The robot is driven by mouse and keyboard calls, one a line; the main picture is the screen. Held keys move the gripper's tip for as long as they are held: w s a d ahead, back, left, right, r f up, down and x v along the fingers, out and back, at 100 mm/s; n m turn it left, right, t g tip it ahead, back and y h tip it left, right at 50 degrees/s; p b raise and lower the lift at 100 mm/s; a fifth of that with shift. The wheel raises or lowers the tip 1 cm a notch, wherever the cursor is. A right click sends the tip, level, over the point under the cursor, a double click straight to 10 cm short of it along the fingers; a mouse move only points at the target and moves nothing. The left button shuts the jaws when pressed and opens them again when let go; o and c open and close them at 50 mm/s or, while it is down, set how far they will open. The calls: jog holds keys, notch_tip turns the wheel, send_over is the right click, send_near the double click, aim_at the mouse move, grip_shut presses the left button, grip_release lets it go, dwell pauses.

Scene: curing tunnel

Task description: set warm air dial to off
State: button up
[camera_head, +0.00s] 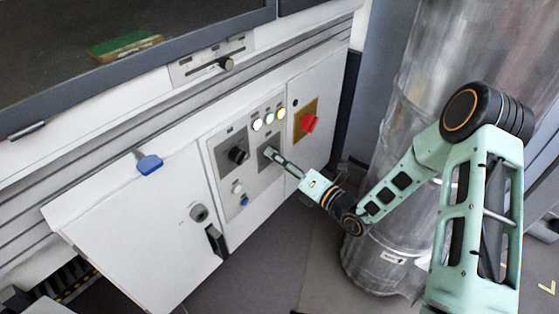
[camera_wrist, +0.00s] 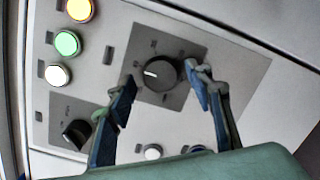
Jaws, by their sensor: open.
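A round black dial (camera_wrist: 166,75) with a white pointer mark sits on a grey plate (camera_wrist: 140,45) in the wrist view. Its mark points left there. My gripper (camera_wrist: 163,80) is open, with one finger on each side of this dial; I cannot tell whether they touch it. In the head view my gripper (camera_head: 270,154) reaches the right-hand grey plate of the cabinet panel and hides the dial there. A second black dial (camera_head: 237,155) is on the plate to the left; it also shows in the wrist view (camera_wrist: 75,133). The labels are too small to read.
Lit white, green and yellow lamps (camera_head: 268,118) sit above the dials. A red switch (camera_head: 309,122) on a yellow plate is to the right. White and blue buttons (camera_head: 244,200) are below. A large metal duct (camera_head: 400,130) stands beside my arm.

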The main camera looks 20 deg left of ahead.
jog(key=shift+c, duration=0.3)
jog(key=c, duration=1.1)
jog(key=shift+n, duration=0.4)
jog(key=n+g, duration=0.1)
jog(key=n, duration=0.7)
jog(key=n+y+p, duration=0.1)
jog(key=n, duration=0.7)
jog(key=n+g+y, duration=0.1)
jog(key=n, duration=0.8)
jog(key=shift+w+d+f+g+p, duration=0.2)
jog(key=shift+w+f+g+p, duration=0.05)
jog(key=shift+w+g+p, duration=0.05)
